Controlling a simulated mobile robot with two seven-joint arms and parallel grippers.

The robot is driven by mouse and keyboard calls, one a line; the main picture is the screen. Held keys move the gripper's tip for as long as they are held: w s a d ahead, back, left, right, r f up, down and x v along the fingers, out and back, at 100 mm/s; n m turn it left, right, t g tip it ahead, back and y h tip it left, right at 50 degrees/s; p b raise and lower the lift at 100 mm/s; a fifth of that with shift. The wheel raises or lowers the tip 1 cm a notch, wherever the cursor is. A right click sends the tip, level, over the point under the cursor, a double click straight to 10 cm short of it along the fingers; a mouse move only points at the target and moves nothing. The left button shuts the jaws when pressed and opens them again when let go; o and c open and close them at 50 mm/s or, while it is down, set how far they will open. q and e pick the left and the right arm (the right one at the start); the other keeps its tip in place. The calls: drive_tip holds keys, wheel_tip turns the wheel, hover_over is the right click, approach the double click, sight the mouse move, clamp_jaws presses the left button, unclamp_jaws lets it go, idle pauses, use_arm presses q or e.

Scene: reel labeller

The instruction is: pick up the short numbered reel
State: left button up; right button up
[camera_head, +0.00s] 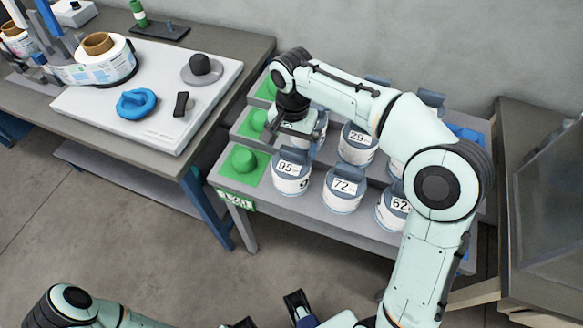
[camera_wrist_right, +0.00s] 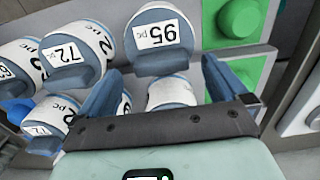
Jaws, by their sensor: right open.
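Several white reels with blue tops and number labels stand on a stepped rack. Reel 95 (camera_head: 292,172), reel 72 (camera_head: 344,190) and reel 62 (camera_head: 393,208) are in the front row; reel 29 (camera_head: 357,143) is behind. Which one is the short reel, I cannot tell. My right gripper (camera_head: 291,131) is open above the middle step. In the right wrist view, a reel (camera_wrist_right: 172,93) lies between its spread fingers, its number hidden; whether they touch it is unclear. Reel 95 (camera_wrist_right: 160,40) shows beyond. What seems to be my left gripper (camera_head: 272,315) is cut off at the bottom edge.
Green pads with round knobs (camera_head: 243,159) line the rack's left end. A bench (camera_head: 220,62) at left carries a white board with a labelled roll, a blue ring and dark parts. A dark cabinet (camera_head: 540,180) stands right. My right arm covers some reels.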

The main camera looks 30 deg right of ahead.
sight(292, 153)
wheel_tip(292, 153, down, 4)
drive_tip(key=shift+b, duration=0.3)
drive_tip(key=c, duration=1.4)
use_arm(q)
drive_tip(key=shift+w+f, duration=0.1)
drive_tip(key=shift+f, duration=0.2)
use_arm(e)
drive_tip(key=shift+r, duration=0.1)
